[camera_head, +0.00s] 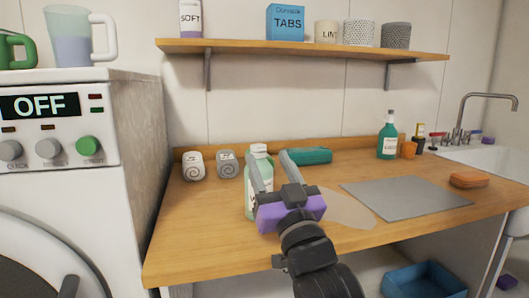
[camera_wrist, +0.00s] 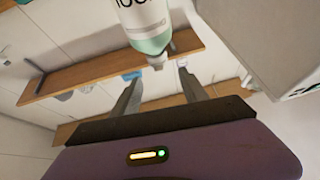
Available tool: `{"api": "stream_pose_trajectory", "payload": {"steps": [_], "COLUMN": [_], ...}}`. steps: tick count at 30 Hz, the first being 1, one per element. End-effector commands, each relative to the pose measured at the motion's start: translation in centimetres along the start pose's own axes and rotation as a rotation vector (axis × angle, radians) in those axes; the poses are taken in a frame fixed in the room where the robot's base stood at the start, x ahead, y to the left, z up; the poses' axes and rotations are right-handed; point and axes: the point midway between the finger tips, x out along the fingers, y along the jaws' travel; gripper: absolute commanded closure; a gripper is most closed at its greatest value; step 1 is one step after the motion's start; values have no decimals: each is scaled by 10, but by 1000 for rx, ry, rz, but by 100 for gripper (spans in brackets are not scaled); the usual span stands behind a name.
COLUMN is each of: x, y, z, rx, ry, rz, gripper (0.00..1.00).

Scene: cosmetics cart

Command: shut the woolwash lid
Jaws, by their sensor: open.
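The woolwash bottle (camera_head: 250,203), white and pale green, stands upright on the wooden counter behind my gripper. Its label is mostly covered by my gripper in the head view. In the wrist view the bottle (camera_wrist: 146,22) hangs in from the top edge, its green top pointing down the picture. The small lid (camera_wrist: 156,61) shows there near the gap between the fingertips; its angle is hard to make out. My gripper (camera_head: 265,156), with a purple body, is open and empty, fingers pointing at the bottle's top. It also shows in the wrist view (camera_wrist: 158,74); I see no clear contact.
Two rolled towels (camera_head: 209,165) lie left of the bottle, and a teal roll (camera_head: 306,156) lies behind it. A grey mat (camera_head: 405,198) lies to the right, with a green pump bottle (camera_head: 387,140) behind. A washing machine (camera_head: 60,190) stands left; a shelf (camera_head: 310,50) hangs above.

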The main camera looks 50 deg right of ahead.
Motion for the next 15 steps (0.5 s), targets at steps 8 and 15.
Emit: {"api": "stream_pose_trajectory", "payload": {"steps": [8,15], "x": [-25,-26], "y": [0,0], "z": [1,0], "rx": [0,0], "ry": [-2,0], "rz": [0,0], "gripper": [48,48]}}
